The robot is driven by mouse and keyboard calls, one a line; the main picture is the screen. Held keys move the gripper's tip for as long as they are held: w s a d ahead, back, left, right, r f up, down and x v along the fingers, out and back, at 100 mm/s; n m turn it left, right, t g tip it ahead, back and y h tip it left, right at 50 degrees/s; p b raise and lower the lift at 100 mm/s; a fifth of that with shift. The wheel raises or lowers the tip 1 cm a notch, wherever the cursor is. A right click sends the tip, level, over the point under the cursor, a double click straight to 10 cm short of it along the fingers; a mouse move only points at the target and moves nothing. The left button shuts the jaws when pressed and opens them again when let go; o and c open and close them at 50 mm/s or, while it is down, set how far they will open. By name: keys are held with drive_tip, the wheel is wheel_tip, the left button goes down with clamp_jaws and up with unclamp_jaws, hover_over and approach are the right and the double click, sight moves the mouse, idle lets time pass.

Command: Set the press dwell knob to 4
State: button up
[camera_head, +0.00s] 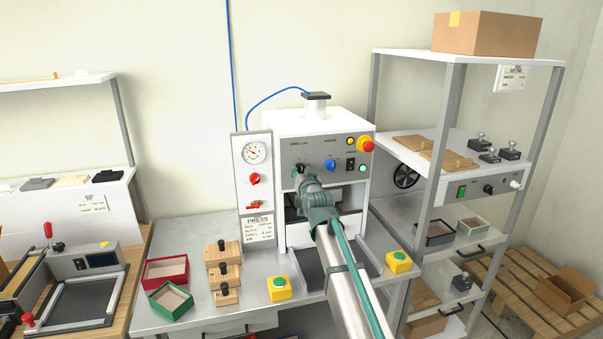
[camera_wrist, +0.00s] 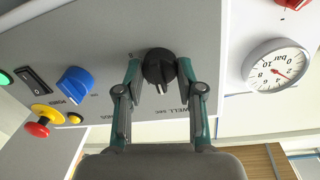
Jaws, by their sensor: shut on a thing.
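The press dwell knob is a round black knob (camera_wrist: 158,64) on the grey press panel, beside lettering of which "WELL sec" shows in the wrist view. My gripper (camera_wrist: 159,68) has one fingertip on each side of the knob and is shut on it. The knob's raised grip bar points toward the bottom of the wrist view; which number it points at cannot be read. In the head view my gripper (camera_head: 301,169) is at the left part of the panel and largely hides the knob and its scale.
A blue knob (camera_wrist: 75,84), a black rocker switch (camera_wrist: 33,93) and a red-and-yellow emergency stop (camera_wrist: 43,118) share the panel. A pressure gauge (camera_wrist: 277,67) and a red knob (camera_head: 254,179) sit on the adjoining plate. Yellow button boxes (camera_head: 280,288) stand on the table below.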

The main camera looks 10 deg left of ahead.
drive_tip(key=shift+m, duration=0.3)
drive_tip(key=shift+r+m+g+b, duration=0.1)
drive_tip(key=shift+m+g+b, duration=0.2)
drive_tip(key=shift+m+b, duration=2.25)
drive_tip(key=shift+m+p, duration=0.85)
drive_tip(key=shift+m, duration=0.2)
drive_tip(key=o, duration=1.1)
drive_tip(key=shift+o, duration=0.2)
